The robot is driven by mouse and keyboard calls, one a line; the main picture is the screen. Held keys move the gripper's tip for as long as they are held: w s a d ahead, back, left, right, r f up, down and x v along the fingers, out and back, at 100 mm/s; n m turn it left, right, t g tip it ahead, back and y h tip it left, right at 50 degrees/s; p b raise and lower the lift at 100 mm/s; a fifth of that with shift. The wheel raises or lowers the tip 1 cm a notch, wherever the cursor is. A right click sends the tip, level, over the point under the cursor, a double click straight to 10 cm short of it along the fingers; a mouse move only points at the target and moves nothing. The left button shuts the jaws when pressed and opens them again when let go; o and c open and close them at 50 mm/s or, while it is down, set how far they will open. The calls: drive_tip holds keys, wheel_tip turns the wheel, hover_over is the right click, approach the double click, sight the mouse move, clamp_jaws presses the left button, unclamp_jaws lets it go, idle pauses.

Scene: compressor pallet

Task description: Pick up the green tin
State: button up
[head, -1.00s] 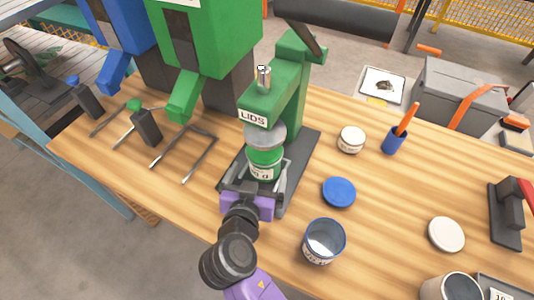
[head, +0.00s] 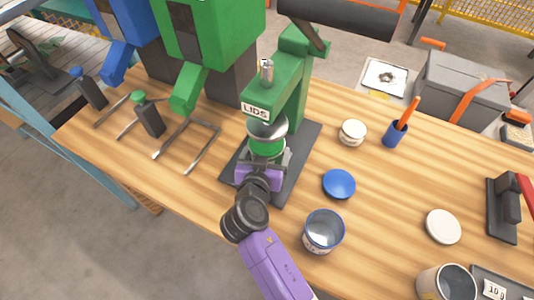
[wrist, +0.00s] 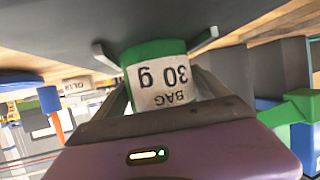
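The green tin (head: 265,147) stands upright under the round metal head of the green press marked LIDS (head: 290,85). In the wrist view the tin (wrist: 152,55) shows its green edge and an upside-down white label reading "BAG 30 g". My gripper (head: 264,160) reaches in from the front at tin height. In the wrist view its fingers (wrist: 155,48) lie one on each side of the tin, spread apart. Whether they touch its sides is unclear. The press head hides the tin's top in the head view.
The press base plate (head: 303,160) lies under the tin. To the right are a blue lid (head: 339,184), an open blue-rimmed tin (head: 323,232), a small white-lidded jar (head: 352,132) and a blue cup with an orange stick (head: 395,134). Forked metal holders (head: 188,143) lie to the left.

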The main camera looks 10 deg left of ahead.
sight(265, 150)
drive_tip(key=c, duration=1.6)
drive_tip(key=shift+r, duration=0.1)
drive_tip(key=shift+r, duration=1.6)
drive_tip(key=shift+s+r+b, duration=0.1)
drive_tip(key=shift+s+b, duration=0.05)
drive_tip(key=shift+b, duration=0.15)
drive_tip(key=s+b, duration=0.1)
drive_tip(key=s, duration=0.5)
drive_tip(key=s+a, duration=0.1)
drive_tip(key=s, duration=0.4)
drive_tip(key=s+b, duration=0.1)
drive_tip(key=s, duration=0.5)
drive_tip(key=shift+s+a+b, duration=0.25)
drive_tip(key=shift+s+b, duration=0.05)
